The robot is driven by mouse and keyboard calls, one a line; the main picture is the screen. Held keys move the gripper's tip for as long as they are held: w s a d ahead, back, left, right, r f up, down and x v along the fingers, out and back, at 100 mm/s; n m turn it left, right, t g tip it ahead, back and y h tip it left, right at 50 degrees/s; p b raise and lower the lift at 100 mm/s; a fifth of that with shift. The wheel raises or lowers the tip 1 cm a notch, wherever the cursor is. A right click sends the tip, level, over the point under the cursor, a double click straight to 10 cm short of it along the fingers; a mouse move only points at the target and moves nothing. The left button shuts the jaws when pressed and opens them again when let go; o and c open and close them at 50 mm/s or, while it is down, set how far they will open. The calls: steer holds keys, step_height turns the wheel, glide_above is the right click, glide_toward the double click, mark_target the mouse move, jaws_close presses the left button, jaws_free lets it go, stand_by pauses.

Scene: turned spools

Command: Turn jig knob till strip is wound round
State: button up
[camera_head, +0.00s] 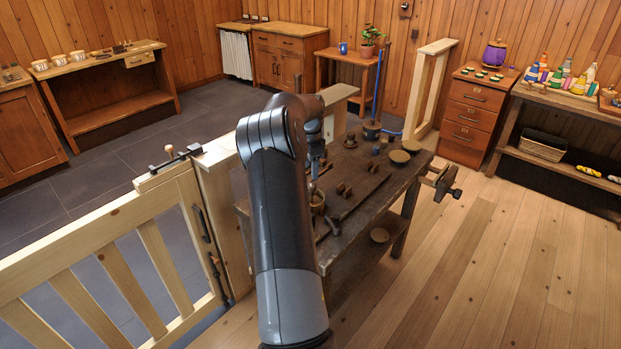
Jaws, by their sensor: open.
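My arm reaches across the middle of the view to the dark wooden workbench (352,222). My gripper (315,176) points down, open, just above a small round wooden piece (317,203) near the bench's left side; it is too small to tell whether they touch. A dark round piece (371,131) stands at the bench's back, and a thin blue strip (378,85) rises upright from it. More blue shows low beside it. I cannot tell which piece is the jig knob. My arm hides part of the bench's left side.
Small dark blocks (344,190), a long bar and round discs (400,157) lie on the bench. A vise (441,182) juts from its right end. A wooden gate (120,262) stands at left. A drawer cabinet (475,110) stands at right. The right floor is clear.

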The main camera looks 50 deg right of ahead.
steer(key=shift+r, duration=2.05)
steer(key=s+a+r+n+t, duration=0.1)
steer(key=a+r+n, duration=0.4)
steer(key=a, duration=0.6)
steer(key=s+a+r+n+t, duration=0.1)
steer(key=a+r+n, duration=0.1)
steer(key=a+r, duration=0.6)
steer(key=s+a+r+n+t, duration=0.1)
steer(key=a+r+n, duration=0.3)
steer(key=a, duration=0.9)
steer(key=s+a+f+n+t, duration=0.1)
steer(key=s+a+n, duration=0.5)
steer(key=s+a, duration=0.3)
steer(key=s+a+f+n+t, duration=0.1)
steer(key=s+a+f+n, duration=0.1)
steer(key=s+a+n, duration=0.4)
steer(key=s+a, duration=0.4)
steer(key=a, duration=0.3)
steer(key=shift+f+n+t, duration=0.3)
